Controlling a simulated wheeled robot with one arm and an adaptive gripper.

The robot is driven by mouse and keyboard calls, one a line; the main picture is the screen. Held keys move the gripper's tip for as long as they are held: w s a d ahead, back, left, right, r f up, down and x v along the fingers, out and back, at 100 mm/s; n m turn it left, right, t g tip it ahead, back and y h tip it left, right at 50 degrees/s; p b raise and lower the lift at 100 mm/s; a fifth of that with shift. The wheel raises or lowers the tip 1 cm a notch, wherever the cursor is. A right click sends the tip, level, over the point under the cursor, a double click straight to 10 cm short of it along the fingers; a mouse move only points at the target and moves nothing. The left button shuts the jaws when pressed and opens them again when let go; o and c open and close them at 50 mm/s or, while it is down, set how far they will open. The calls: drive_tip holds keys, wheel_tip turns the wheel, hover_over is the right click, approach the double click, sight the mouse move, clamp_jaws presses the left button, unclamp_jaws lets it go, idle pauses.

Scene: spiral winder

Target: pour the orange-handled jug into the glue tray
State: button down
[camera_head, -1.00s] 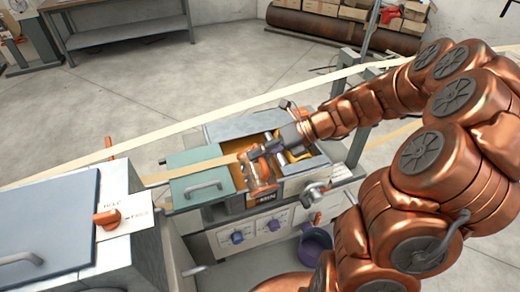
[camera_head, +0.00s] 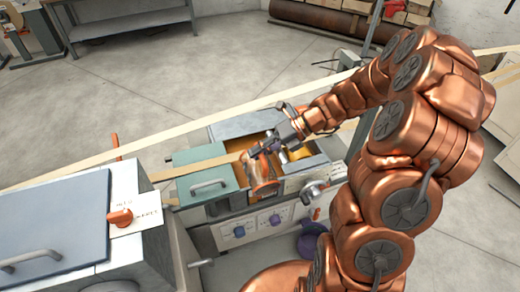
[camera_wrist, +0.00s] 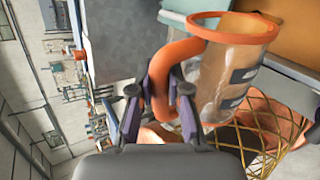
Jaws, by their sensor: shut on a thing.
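The clear jug (camera_head: 263,180) with an orange rim and handle is over the front part of the open glue tray (camera_head: 297,184). In the wrist view the jug (camera_wrist: 225,75) shows its orange rim at the top, dark markings on its side and a brownish tint. My gripper (camera_wrist: 161,95) is shut on the orange handle, one finger on each side. In the head view my gripper (camera_head: 262,148) is small and partly merges with the jug. The tray's inside is amber and partly hidden by jug and arm. I cannot tell the jug's exact tilt or its level.
A teal lid (camera_head: 205,183) with a handle covers the tray's left part. A pale strip (camera_head: 215,162) runs into the tray. A grey-lidded machine (camera_head: 55,215) with an orange knob stands at left. A purple bucket (camera_head: 310,243) sits below the front panel. Open floor lies behind.

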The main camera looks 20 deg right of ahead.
sight(255, 144)
drive_tip(key=shift+w+f+m+g, duration=0.2)
drive_tip(key=shift+w+m+g, duration=0.25)
drive_tip(key=shift+w, duration=0.5)
drive_tip(key=shift+w+m+g, duration=0.35)
drive_tip(key=shift+w+g, duration=0.1)
drive_tip(key=shift+w, duration=0.45)
drive_tip(key=shift+w+r+m+g, duration=0.2)
drive_tip(key=shift+w+m+g, duration=0.35)
drive_tip(key=shift+w, duration=0.55)
idle(1.9)
drive_tip(key=shift+s+a+f+n+b, duration=0.15)
drive_tip(key=shift+s+n+b, duration=0.1)
drive_tip(key=shift+s+b, duration=0.35)
drive_tip(key=s+n+t+b, duration=0.1)
drive_tip(key=s+t+b, duration=0.1)
drive_tip(key=s+b, duration=0.1)
drive_tip(key=shift+s+f+b, duration=0.15)
drive_tip(key=shift+b, duration=0.25)
drive_tip(key=shift+s+n+t, duration=0.25)
drive_tip(key=shift+s+n, duration=0.05)
drive_tip(key=shift+n, duration=0.1)
